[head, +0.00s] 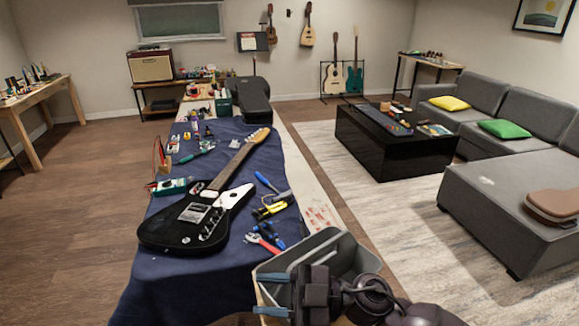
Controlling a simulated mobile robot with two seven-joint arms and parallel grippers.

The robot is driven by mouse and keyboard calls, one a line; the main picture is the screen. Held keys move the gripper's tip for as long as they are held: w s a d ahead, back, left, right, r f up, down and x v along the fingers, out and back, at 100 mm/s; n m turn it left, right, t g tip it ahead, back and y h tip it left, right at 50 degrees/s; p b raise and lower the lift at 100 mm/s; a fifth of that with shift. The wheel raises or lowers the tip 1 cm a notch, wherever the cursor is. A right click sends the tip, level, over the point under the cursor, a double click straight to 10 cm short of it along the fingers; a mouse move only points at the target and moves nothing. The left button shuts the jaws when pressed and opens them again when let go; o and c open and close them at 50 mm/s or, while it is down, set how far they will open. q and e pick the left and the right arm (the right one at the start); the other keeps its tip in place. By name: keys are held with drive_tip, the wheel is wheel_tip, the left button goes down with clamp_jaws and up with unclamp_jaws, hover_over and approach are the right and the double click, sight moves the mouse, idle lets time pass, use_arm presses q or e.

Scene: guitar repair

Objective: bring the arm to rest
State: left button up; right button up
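My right gripper (272,295) shows at the bottom of the head view, over the near-left part of a grey bin (345,250). Its two bluish fingers point left and stand apart, with nothing visible held between them. My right arm comes in from the lower right and hides part of the bin. I cannot tell whether the gripper touches the bin. My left gripper is not in view.
A black electric guitar (190,222) lies on the dark blue cloth (185,285) over the long workbench, with pliers (270,208) and other tools beside it. A black coffee table (395,150) and grey sofa (490,195) stand right. Floor left of the bench is clear.

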drive_tip(key=w+d+f+m+t+h, duration=0.3)
drive_tip(key=d+f+m+t+h, duration=0.25)
drive_tip(key=d+m+t, duration=0.35)
drive_tip(key=w+d+f+m+t+h, duration=0.2)
drive_tip(key=d+f+m+t+h, duration=0.35)
drive_tip(key=d+m+t, duration=0.3)
drive_tip(key=s+d+f+m+g+h, duration=0.5)
drive_tip(key=s+d+f+h, duration=0.4)
drive_tip(key=s+d+f, duration=0.3)
wheel_tip(320, 180, down, 3)
drive_tip(key=shift+s+d+f+m, duration=0.1)
drive_tip(key=shift+s+d+m, duration=0.3)
drive_tip(key=shift+d, duration=0.25)
